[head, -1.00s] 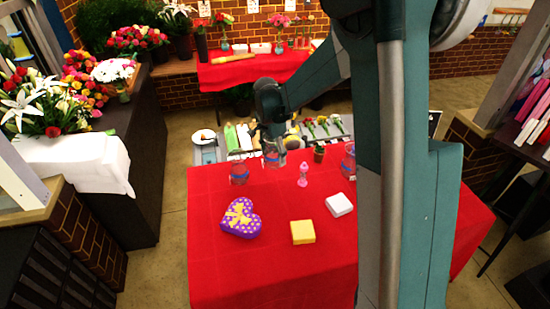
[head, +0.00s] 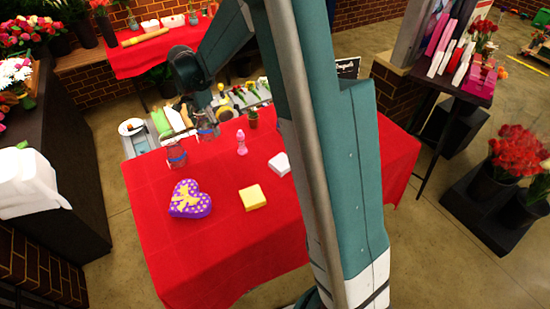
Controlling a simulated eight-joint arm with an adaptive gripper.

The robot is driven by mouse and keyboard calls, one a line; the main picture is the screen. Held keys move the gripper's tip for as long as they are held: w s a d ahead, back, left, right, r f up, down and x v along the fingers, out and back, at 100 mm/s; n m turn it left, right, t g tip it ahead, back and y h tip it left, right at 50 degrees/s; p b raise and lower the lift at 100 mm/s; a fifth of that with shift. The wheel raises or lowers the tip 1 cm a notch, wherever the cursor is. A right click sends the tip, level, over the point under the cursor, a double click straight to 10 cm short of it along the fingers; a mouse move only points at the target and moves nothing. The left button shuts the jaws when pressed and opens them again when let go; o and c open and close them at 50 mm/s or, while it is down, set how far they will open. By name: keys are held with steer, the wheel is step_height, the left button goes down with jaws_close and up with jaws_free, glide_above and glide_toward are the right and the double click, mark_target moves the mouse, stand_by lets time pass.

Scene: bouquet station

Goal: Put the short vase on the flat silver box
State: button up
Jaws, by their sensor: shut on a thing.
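My gripper (head: 203,112) is at the far edge of the red table, pointing down. It is shut on a clear glass vase (head: 207,131), small and partly hidden in the view. Another glass vase (head: 177,158) with a blue and red band stands on the table to the left and nearer. A flat, pale white or silver box (head: 279,164) lies on the table to the right of and nearer than the gripper, with its right side hidden behind my arm. I cannot tell the held vase's exact height above the table.
On the red table (head: 215,255) are a purple heart box (head: 188,200), a yellow box (head: 252,197), a pink bottle (head: 241,143) and a small potted plant (head: 253,119). Flowers and trays line the far side. The table's front is clear.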

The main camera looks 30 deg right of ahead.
step_height(320, 180, up, 7)
glide_above(283, 161)
steer(key=shift+n, duration=0.4)
step_height(283, 161, down, 5)
steer(key=shift+w+r+b, duration=0.1)
steer(key=shift+w+b, duration=0.05)
steer(key=shift+b, duration=0.25)
stand_by(0.4)
steer(key=shift+f, duration=2.95)
steer(key=shift+f, duration=0.1)
steer(key=shift+f, duration=2)
